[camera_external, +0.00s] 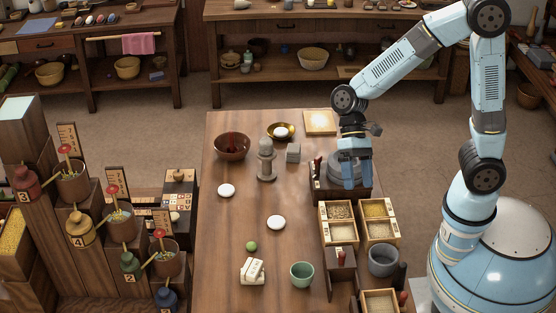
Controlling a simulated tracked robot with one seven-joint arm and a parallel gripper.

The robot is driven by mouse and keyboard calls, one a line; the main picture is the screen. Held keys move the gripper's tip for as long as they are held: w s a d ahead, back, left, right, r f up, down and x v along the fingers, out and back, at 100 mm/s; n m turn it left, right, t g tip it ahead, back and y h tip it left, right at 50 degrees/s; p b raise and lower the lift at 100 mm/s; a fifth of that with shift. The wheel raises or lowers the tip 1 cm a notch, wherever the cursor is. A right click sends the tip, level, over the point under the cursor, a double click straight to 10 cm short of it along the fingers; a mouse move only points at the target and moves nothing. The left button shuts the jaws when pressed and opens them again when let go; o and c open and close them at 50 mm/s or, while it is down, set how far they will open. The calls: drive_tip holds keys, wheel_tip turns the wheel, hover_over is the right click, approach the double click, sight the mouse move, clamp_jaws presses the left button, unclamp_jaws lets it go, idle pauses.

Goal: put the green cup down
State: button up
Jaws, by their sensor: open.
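The green cup (302,275) stands upright on the wooden table (235,240), near its front edge and right of the middle. Nothing is holding it. My gripper (352,182) is open, with its fingers pointing down, far behind the cup and to its right. It is over a dark wooden stand with a grey round object (347,166), which the fingers partly hide. I cannot tell whether the fingers touch that object.
Grain boxes (379,208) and a grey bowl (383,261) stand to the right. A grey stone figure (266,160) stands farther back. The table's middle is mostly clear.

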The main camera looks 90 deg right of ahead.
drive_tip(key=s+d+r+n+t+h, duration=0.3)
drive_tip(key=s+r+n+h, duration=0.1)
drive_tip(key=s+r, duration=0.3)
drive_tip(key=s+d+r+n+t+h, duration=0.3)
drive_tip(key=s+r, duration=0.4)
drive_tip(key=s, duration=0.3)
drive_tip(key=shift+s+d+n+h, duration=0.2)
drive_tip(key=shift+d+n+h, duration=0.4)
drive_tip(key=shift+n, duration=0.5)
